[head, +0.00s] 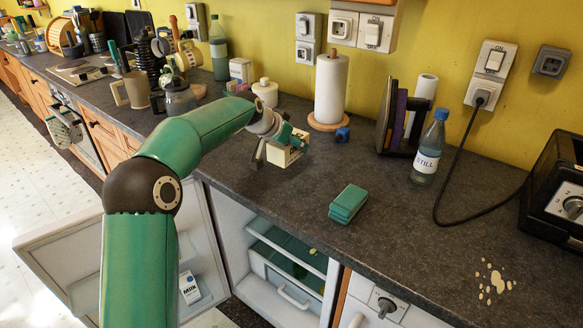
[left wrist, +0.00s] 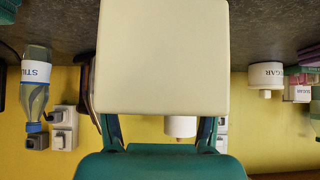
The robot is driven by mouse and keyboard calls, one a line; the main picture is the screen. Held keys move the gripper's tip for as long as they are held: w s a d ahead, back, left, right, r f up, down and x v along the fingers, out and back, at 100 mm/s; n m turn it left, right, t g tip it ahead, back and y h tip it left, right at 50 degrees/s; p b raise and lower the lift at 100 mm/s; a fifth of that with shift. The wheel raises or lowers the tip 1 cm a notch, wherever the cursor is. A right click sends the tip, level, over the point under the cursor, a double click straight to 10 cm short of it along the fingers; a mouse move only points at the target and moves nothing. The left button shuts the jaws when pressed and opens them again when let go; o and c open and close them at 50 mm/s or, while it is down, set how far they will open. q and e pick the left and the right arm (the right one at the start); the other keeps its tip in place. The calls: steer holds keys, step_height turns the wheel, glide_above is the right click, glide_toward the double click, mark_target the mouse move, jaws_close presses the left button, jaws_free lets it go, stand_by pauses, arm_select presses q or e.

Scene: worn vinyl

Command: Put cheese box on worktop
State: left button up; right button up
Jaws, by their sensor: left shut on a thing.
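The cheese box (head: 281,156) is a small cream-coloured box in my left gripper (head: 286,142), over the dark worktop (head: 300,205). In the left wrist view the cheese box (left wrist: 163,55) fills the upper middle as a plain pale face, between the fingers of the left gripper (left wrist: 160,125). The gripper is shut on it. Whether its underside touches the worktop I cannot tell. My right gripper is not in view.
A green sponge stack (head: 348,203), a STILL water bottle (head: 429,148), a paper towel roll (head: 331,90) and a small blue object (head: 342,134) stand nearby. Below, an open fridge (head: 235,235) has its door (head: 60,255) swung out left.

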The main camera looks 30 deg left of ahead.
mark_target(275, 154)
arm_select(q)
step_height(275, 154, down, 7)
steer(key=shift+r, duration=0.1)
stand_by(0.3)
steer(key=o, duration=1.4)
steer(key=shift+s, duration=0.1)
steer(key=b+v, duration=0.1)
steer(key=v, duration=1.1)
steer(key=shift+d+b, duration=0.1)
steer(key=shift+b, duration=0.3)
